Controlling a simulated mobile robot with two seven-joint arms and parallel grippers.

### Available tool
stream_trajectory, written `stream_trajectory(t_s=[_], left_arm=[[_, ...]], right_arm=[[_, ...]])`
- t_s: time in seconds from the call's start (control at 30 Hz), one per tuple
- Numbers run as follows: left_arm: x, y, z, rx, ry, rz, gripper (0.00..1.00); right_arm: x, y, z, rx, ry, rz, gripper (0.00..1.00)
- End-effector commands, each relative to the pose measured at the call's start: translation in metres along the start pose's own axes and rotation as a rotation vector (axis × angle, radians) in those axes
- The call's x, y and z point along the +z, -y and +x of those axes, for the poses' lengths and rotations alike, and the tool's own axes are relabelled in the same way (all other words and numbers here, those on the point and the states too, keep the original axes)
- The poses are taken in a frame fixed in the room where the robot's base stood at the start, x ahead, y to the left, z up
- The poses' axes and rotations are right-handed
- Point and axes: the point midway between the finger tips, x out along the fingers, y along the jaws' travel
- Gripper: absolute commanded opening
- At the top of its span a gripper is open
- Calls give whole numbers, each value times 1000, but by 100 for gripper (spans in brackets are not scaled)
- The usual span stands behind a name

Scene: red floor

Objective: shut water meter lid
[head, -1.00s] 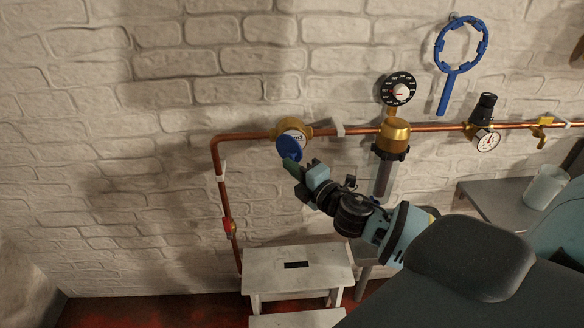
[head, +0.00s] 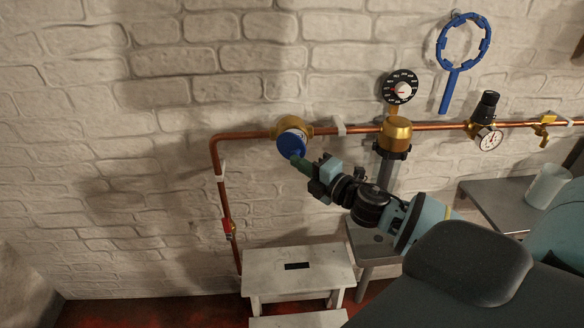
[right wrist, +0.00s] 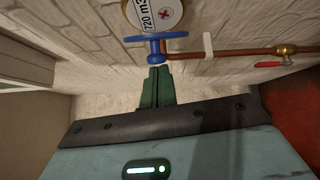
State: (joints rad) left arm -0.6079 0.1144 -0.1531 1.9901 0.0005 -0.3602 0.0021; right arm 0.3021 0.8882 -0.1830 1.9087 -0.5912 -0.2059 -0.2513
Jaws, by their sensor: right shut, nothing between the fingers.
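The water meter (head: 305,129) is a round brass body on the copper pipe. Its blue lid (head: 291,144) hides most of its face in the head view. In the right wrist view the white meter face (right wrist: 155,14) still shows, and the lid (right wrist: 143,38) is edge-on, standing out from the face, so it is partly open. My right gripper (head: 297,160) is shut and empty, its green fingertips at the lid's lower edge. In the right wrist view the fingers (right wrist: 156,76) point at the lid; I cannot tell if they touch. My left gripper is out of view.
The copper pipe (head: 355,130) runs along the white brick wall. A brass-topped filter (head: 396,130), a black gauge (head: 400,87) and a pressure regulator (head: 486,115) are to the right. A white step stool (head: 297,270) stands below. The wall left of the meter is clear.

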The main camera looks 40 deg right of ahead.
Motion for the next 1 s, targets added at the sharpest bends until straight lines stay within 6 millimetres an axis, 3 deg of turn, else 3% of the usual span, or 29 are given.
stream_trajectory(t_s=[0.17, 0.47, 1.0], left_arm=[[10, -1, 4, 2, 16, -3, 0], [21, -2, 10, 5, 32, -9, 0], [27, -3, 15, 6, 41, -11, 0]], right_arm=[[9, 5, -2, -3, -12, -2, 0], [23, 6, -2, 29, -260, 8, 0], [53, 7, 3, 32, -252, 8, 0]])
